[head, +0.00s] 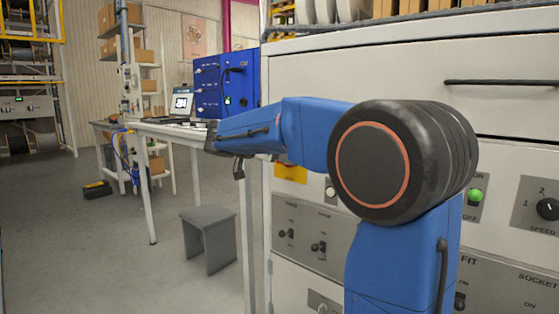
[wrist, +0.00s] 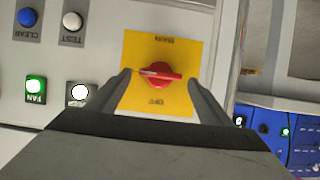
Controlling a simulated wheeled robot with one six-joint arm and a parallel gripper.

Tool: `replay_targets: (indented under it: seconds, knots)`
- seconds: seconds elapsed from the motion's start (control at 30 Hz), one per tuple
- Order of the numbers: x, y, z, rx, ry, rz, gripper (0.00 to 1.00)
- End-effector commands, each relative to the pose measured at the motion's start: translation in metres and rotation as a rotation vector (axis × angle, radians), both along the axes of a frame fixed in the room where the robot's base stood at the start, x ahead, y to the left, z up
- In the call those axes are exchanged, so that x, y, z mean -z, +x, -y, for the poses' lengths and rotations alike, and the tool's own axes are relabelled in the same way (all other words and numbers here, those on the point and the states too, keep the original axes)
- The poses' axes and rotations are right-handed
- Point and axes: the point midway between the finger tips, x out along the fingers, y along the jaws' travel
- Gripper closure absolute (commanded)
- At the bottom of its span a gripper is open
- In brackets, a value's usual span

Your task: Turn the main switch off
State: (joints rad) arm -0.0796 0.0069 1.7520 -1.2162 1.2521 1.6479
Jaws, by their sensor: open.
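The main switch is a red rotary knob (wrist: 168,77) on a yellow plate (wrist: 133,46). In the wrist view its handle lies roughly level, with a pale mark at its left end. The plate has dark lettering above the knob and OFF below it, upside down in this view. My gripper (wrist: 160,82) is open, with one finger at each side of the knob. I cannot tell whether the fingers touch it. In the head view a part of the yellow plate (head: 291,174) shows below my blue arm, which hides the knob. The gripper is mostly hidden there too.
In the wrist view, a blue CLEAR button (wrist: 27,16), a white TEST button (wrist: 72,20), a green lit FAN button (wrist: 36,84) and a white lit button (wrist: 79,92) are left of the plate. A workbench (head: 165,131) and grey stool (head: 208,240) stand left of the cabinet.

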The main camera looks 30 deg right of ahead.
Motion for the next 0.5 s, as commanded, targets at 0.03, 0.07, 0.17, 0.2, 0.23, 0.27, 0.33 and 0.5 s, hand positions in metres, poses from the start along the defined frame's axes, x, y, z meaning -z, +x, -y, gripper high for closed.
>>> replay_targets:
  seconds: [0.03, 0.07, 0.17, 0.2, 0.23, 0.27, 0.33, 0.5]
  knots:
    - [0.0005, 0.0003, 0.0012, 0.0, 0.0, 0.0, 0.27]
    - [0.0007, 0.0004, 0.0015, 0.0, 0.0, 0.0, 0.27]
    - [0.0008, 0.0006, 0.0017, 0.0, 0.0, 0.0, 0.27]
    - [0.0008, 0.0006, 0.0017, 0.0, 0.0, 0.0, 0.27]
    - [0.0007, 0.0006, 0.0016, 0.0, 0.0, 0.0, 0.27]
    - [0.0007, 0.0006, 0.0016, 0.0, 0.0, 0.0, 0.27]
    - [0.0007, 0.0006, 0.0016, 0.0, 0.0, 0.0, 0.36]
    - [0.0008, 0.0005, 0.0016, 0.0, 0.0, 0.0, 0.68]
